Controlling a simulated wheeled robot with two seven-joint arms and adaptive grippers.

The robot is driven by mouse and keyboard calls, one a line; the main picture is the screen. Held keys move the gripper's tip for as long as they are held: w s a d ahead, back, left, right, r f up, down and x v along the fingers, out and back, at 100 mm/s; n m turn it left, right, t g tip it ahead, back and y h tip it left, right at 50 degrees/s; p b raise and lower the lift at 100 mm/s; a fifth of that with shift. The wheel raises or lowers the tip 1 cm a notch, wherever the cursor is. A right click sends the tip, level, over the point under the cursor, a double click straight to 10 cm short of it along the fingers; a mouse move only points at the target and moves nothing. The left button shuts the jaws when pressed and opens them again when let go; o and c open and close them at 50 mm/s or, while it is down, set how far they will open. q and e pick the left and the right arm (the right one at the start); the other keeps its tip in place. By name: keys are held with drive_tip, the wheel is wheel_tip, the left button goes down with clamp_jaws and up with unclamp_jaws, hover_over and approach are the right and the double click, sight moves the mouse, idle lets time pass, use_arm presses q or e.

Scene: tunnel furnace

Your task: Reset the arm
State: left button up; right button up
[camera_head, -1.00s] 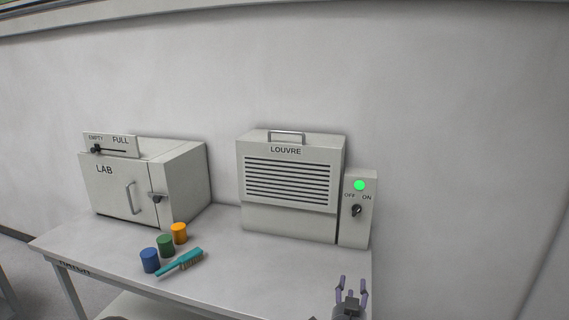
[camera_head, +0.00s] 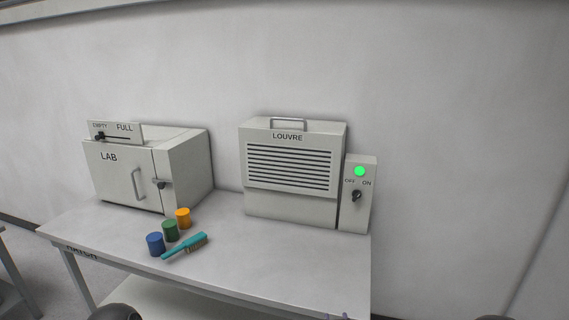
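Only the fingertips of my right gripper (camera_head: 337,316) show, at the bottom edge of the head view in front of the table's right part. The tips stand apart with nothing seen between them; the rest of the gripper is cut off. My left gripper is out of view. The louvre unit (camera_head: 288,170) stands at the back right of the table. Its switch box (camera_head: 358,195) has a lit green lamp (camera_head: 359,171) and a dark knob (camera_head: 356,196) between OFF and ON labels.
The LAB furnace (camera_head: 120,175) stands at the back left, door closed, with an EMPTY/FULL slider (camera_head: 100,136) at EMPTY. Blue (camera_head: 155,244), green (camera_head: 170,231) and orange (camera_head: 183,218) cylinders and a teal brush (camera_head: 186,245) lie in front. The table's (camera_head: 280,262) front right is clear.

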drive_tip(key=s+a+f+n+g+y, duration=0.1)
drive_tip(key=s+f+g+y, duration=0.3)
drive_tip(key=f, duration=0.6)
drive_tip(key=s+a+f+g, duration=0.1)
drive_tip(key=s+f+g, duration=0.2)
drive_tip(key=s+f, duration=0.2)
drive_tip(key=s+a+f+n+g, duration=0.1)
drive_tip(key=s+f, duration=0.4)
drive_tip(key=s, duration=0.6)
drive_tip(key=s+a+f+n+g+y, duration=0.1)
drive_tip(key=s+a+f+g, duration=0.1)
drive_tip(key=s+f+g, duration=0.2)
drive_tip(key=s+f, duration=0.2)
drive_tip(key=s, duration=0.2)
drive_tip(key=shift+s+g, duration=0.25)
drive_tip(key=shift+g, duration=0.05)
drive_tip(key=shift+a, duration=0.1)
